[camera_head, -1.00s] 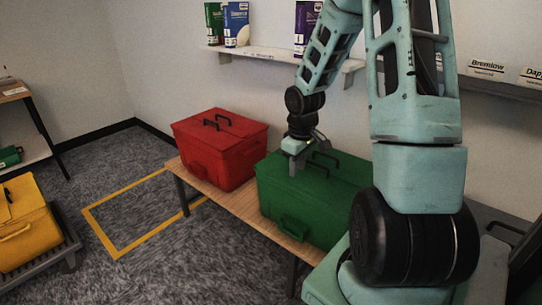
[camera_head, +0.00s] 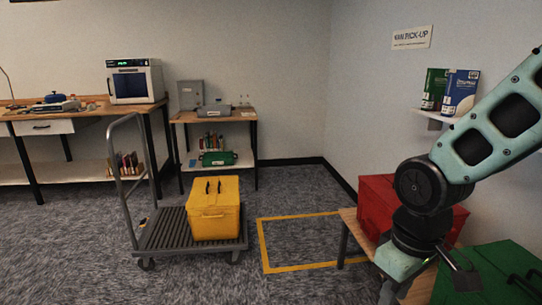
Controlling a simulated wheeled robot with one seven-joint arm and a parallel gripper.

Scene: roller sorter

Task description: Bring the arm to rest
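My gripper (camera_head: 461,272) is at the lower right, in front of the bench that holds the red and green boxes. Its fingertips are small and dark against the boxes, and I cannot tell whether they are open or shut. I see nothing hanging from it. My arm comes in from the right edge and bends down at a black joint, covering part of the red box (camera_head: 377,196). The green box (camera_head: 508,262) is cut off by the right edge of the view.
A yellow box (camera_head: 215,211) sits on a flat cart (camera_head: 165,232) with an upright handle. A yellow floor outline (camera_head: 263,245) encloses bare carpet. Work tables (camera_head: 82,113) stand at the back. A wall shelf (camera_head: 437,116) holds two packs. The carpet in front is clear.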

